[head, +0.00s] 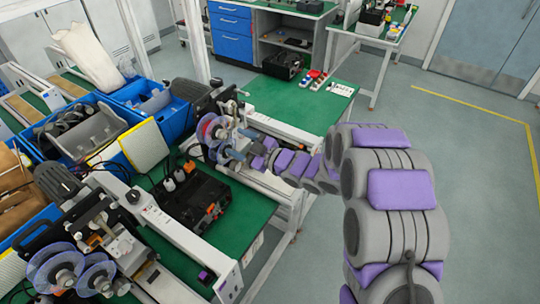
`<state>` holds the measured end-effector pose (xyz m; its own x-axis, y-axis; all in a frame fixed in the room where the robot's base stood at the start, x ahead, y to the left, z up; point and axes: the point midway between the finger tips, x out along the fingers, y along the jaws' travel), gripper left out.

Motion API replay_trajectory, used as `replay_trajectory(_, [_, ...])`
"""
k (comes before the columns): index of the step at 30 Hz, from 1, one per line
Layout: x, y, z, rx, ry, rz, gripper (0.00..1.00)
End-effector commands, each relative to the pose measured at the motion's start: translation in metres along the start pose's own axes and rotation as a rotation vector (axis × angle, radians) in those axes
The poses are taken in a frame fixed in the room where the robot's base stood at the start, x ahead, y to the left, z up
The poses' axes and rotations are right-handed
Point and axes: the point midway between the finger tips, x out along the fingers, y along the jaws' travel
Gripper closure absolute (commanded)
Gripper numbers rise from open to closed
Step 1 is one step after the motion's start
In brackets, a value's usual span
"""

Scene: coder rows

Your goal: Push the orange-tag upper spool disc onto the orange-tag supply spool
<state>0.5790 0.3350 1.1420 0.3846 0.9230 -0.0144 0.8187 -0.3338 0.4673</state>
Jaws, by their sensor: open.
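My arm reaches left across the bench to a coder. My gripper (229,141) is at this coder's spools, small in the view. Its jaws are open. A translucent bluish spool disc (210,128) with a red centre stands upright just left of my gripper. Whether the fingers touch it cannot be told. Other spool parts behind the gripper are partly hidden. I cannot make out an orange tag on this disc or spool.
A second coder at the lower left carries bluish discs (56,270). A black box (192,196) with orange parts sits on the green bench. Blue bins (142,97) stand behind. The floor at right is clear.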

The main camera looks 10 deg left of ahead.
Motion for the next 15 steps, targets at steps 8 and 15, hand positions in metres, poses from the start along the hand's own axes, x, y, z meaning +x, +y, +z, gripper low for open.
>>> replay_trajectory(8, [-0.054,0.002,0.001,-0.001,-0.006,0.002,0.36])
replay_trajectory(15, [-0.096,0.0,0.002,0.0,-0.007,0.0,0.36])
